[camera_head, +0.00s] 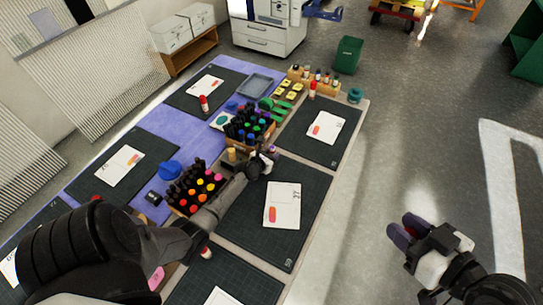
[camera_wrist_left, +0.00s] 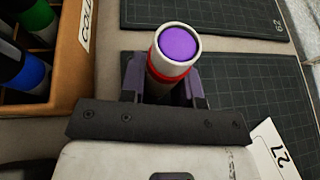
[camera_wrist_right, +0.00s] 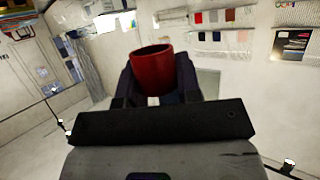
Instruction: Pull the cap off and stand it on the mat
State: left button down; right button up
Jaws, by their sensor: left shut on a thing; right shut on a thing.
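My left gripper (camera_head: 264,160) is shut on a glue stick (camera_wrist_left: 176,50) between the marker crate and the nearby dark mats. In the left wrist view the stick has a white rim, a purple end and a red band below. It is hard to make out in the head view. My right gripper (camera_head: 404,230) is well to the right, over the floor. In the right wrist view it is shut on a hollow red cap (camera_wrist_right: 152,70), apart from the stick. A dark cutting mat (camera_head: 316,200) carries a white card (camera_head: 283,205) marked 27.
Marker crates (camera_head: 196,188) and (camera_head: 248,127) stand left of and behind my left gripper. Bare mat shows around the card marked 27. The floor right of the table is clear.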

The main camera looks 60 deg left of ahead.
pick_arm(q)
jog(key=shift+s+f+b, duration=0.15)
jog(key=shift+f+b, duration=0.15)
jog(key=shift+f, duration=0.4)
jog(key=c, duration=1.3)
grip_release()
jog(key=o, duration=0.5)
jog(key=shift+c, duration=0.2)
jog(key=shift+r, duration=0.1)
jog(key=shift+d, duration=0.1)
jog(key=shift+r, duration=0.2)
